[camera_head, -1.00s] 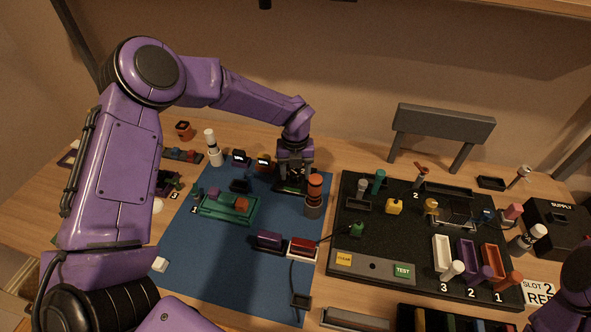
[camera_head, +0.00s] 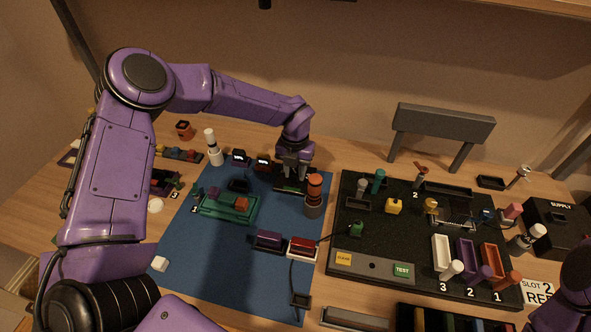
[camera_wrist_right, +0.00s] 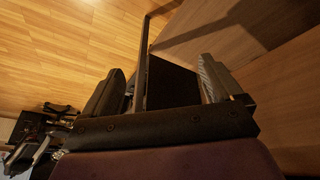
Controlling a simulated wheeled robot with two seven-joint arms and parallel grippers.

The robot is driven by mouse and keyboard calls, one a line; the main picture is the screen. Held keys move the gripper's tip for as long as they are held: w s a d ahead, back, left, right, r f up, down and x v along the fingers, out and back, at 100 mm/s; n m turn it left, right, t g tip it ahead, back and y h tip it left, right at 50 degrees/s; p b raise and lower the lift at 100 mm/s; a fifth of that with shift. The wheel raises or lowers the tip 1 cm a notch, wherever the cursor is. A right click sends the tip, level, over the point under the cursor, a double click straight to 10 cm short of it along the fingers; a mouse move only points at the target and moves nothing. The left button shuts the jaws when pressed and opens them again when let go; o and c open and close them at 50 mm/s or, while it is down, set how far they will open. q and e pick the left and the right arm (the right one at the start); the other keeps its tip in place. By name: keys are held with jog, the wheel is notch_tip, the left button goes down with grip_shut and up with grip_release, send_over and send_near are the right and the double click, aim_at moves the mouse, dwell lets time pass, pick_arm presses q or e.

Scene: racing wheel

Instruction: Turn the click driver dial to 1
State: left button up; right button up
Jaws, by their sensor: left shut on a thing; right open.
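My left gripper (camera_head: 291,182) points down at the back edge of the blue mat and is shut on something. Its jaws and wrist hide most of what it holds; a dark, flat piece shows around the fingertips. An orange-and-dark upright cylinder (camera_head: 314,190) in a grey base stands just right of the gripper. I cannot tell for sure which item is the click driver, and no dial number is readable. My right gripper (camera_wrist_right: 160,85) is open in the right wrist view, with no object seen held between its fingers.
A crowded black board (camera_head: 390,235) lies to the right. The mat's front left is mostly clear.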

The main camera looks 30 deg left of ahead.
aim_at(295, 172)
pick_arm(q)
jog(key=shift+m+p, duration=0.35)
jog(key=shift+m, duration=1.75)
jog(key=o, duration=1.1)
jog(key=shift+c, duration=0.2)
notch_tip(295, 172, up, 11)
jog(key=b, duration=0.2)
jog(key=shift+f, duration=0.2)
